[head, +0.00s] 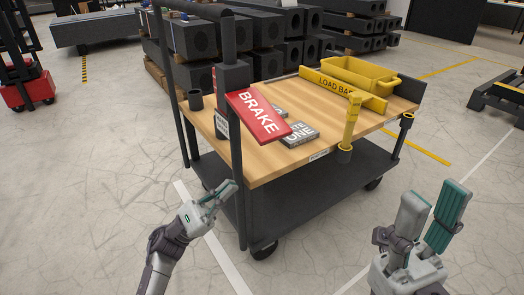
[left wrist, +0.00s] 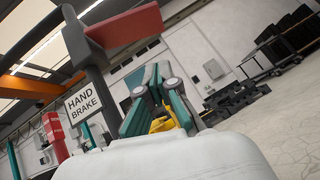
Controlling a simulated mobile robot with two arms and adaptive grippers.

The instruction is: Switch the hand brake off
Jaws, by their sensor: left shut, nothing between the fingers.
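The hand brake is a red plate lettered BRAKE (head: 258,116), mounted on a dark post at the near left corner of a cart and tilted down to the right. In the left wrist view, its red underside (left wrist: 127,24) is above my gripper. A white HAND BRAKE sign (left wrist: 84,104) is on the post below it. My left gripper (head: 228,188) is shut and empty, below and left of the plate, near the cart's dark corner post and apart from the plate. Its fingers also show in the left wrist view (left wrist: 157,72). My right gripper (head: 436,192) is open and empty, right of the cart.
The cart's wooden top (head: 232,152) carries a yellow load bar (head: 342,88), a yellow tray (head: 360,74), grey lettered blocks (head: 299,134) and a dark cup (head: 195,99). A yellow handle (head: 351,120) stands at its right front. Dark beams are stacked behind. The near floor is clear.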

